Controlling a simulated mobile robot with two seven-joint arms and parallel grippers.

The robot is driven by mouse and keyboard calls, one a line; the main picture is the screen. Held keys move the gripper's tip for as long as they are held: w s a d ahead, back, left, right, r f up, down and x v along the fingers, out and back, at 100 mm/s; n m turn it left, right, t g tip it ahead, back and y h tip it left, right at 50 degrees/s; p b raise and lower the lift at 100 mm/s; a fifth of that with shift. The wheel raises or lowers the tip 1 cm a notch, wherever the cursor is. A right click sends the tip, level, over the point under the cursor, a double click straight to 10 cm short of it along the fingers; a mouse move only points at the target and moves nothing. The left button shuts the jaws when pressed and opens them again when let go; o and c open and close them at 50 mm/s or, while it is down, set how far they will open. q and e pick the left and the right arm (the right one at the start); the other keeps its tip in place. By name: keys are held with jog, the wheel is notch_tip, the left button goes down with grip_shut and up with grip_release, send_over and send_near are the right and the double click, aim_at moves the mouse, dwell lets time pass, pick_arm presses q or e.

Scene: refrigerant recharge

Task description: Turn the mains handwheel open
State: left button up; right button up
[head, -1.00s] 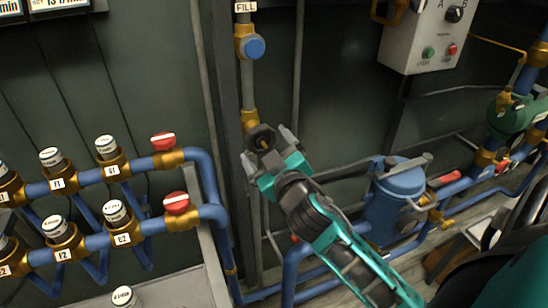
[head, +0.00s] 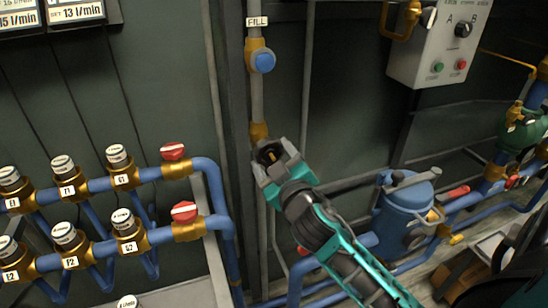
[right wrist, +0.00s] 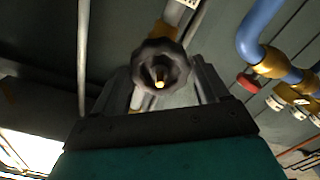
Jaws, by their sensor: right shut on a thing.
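The mains handwheel (head: 268,152) is a small dark wheel with a brass-coloured centre, on the vertical pipe below the FILL label. My right gripper (head: 273,159) is shut on the handwheel, with a finger on either side of it. In the right wrist view the dark lobed handwheel (right wrist: 142,62) sits between the two fingers (right wrist: 162,70), facing the camera, with its bright hub showing. The fingers hide part of its edge in the head view. My left gripper is not in view.
A blue-capped FILL valve (head: 262,61) is above on the same pipe. Left is a blue manifold with red-handled valves (head: 184,212) and several labelled dials. Right are a blue canister (head: 402,210) and a control box (head: 440,45) with a selector and buttons.

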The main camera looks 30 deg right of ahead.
jog(key=shift+n, duration=0.4)
jog(key=o, duration=1)
jog(key=shift+o, duration=0.2)
jog(key=shift+s, duration=0.1)
jog(key=v, duration=0.7)
